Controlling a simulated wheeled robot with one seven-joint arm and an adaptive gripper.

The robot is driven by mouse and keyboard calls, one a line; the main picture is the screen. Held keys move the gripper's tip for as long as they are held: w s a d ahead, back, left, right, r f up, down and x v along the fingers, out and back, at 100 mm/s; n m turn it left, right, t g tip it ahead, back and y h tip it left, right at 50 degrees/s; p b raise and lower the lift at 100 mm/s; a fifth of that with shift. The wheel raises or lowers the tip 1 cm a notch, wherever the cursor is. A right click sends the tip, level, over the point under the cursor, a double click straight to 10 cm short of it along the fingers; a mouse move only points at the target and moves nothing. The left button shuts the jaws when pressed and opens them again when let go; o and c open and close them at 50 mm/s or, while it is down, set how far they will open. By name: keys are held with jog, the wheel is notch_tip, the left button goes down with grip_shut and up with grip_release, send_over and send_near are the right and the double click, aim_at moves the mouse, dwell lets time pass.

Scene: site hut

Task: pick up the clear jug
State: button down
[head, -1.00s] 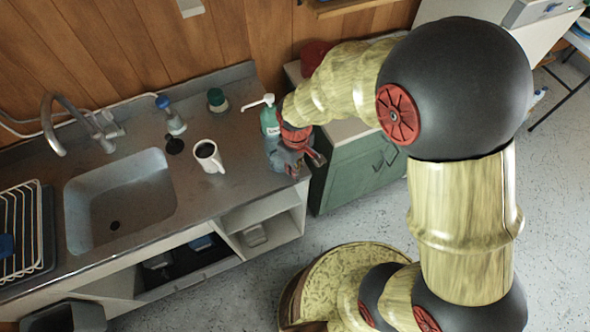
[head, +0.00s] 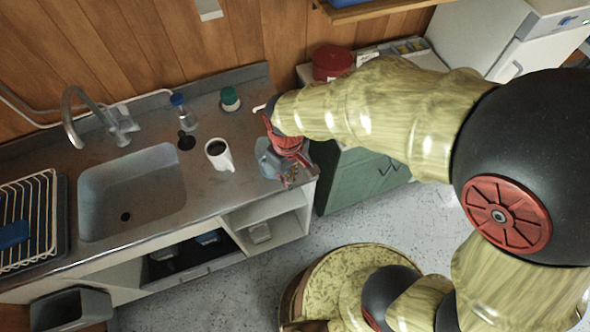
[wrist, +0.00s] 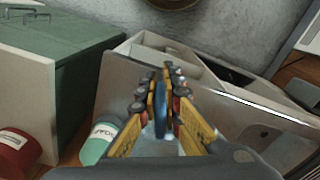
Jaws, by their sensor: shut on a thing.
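The clear jug (head: 270,162) is a bluish-grey see-through vessel at the right end of the counter, in the head view. My gripper (head: 288,176), red and dark, is over its right side and hides part of it. In the wrist view my gripper (wrist: 163,82) has its two yellow fingers close together, shut on a narrow upright blue part of the clear jug (wrist: 161,118). The jug's lower body is largely hidden by the fingers and the wrist housing. I cannot tell whether its base touches the counter.
A white mug (head: 220,157) of dark liquid stands left of the jug. A teal pump bottle (wrist: 98,143) is close beside my fingers. A blue-capped bottle (head: 184,114) and green-capped jar (head: 230,100) stand behind. The sink (head: 135,190) is left; a green cabinet (head: 355,180) is right.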

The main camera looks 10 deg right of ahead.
jog(key=s+a+r, duration=0.3)
jog(key=s+a, duration=0.1)
jog(key=s, duration=0.1)
jog(key=shift+a+p, duration=0.15)
jog(key=shift+p, duration=0.3)
dwell(1.0)
